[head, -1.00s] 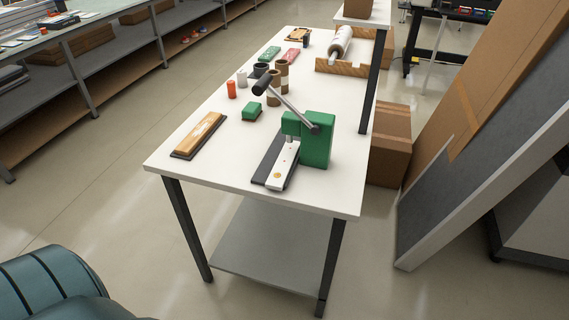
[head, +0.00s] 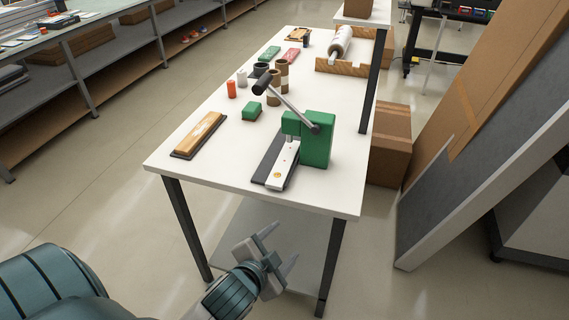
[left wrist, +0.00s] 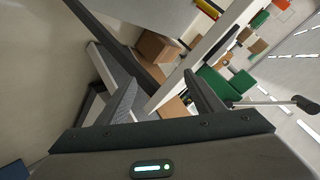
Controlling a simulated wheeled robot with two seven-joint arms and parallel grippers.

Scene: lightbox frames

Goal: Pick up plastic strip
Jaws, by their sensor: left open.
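The plastic strip (head: 285,167) looks like a white bar with a tan round mark, lying at the foot of a green lever press (head: 318,140) near the table's front edge. A dark base lies along its left side. My left gripper (head: 281,245) is open and empty, in front of the table and lower than its top, well apart from the strip. In the left wrist view its two fingers (left wrist: 160,85) stand apart, with the green press beyond. I cannot make out the strip in that view. My right gripper is not in view.
The white table (head: 240,180) has a front edge between my left gripper and the strip. A wooden block (head: 199,135), a small green block (head: 251,111) and several rolls stand further left and back. The press lever slants up-left. A cardboard box (head: 389,150) stands right of the table.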

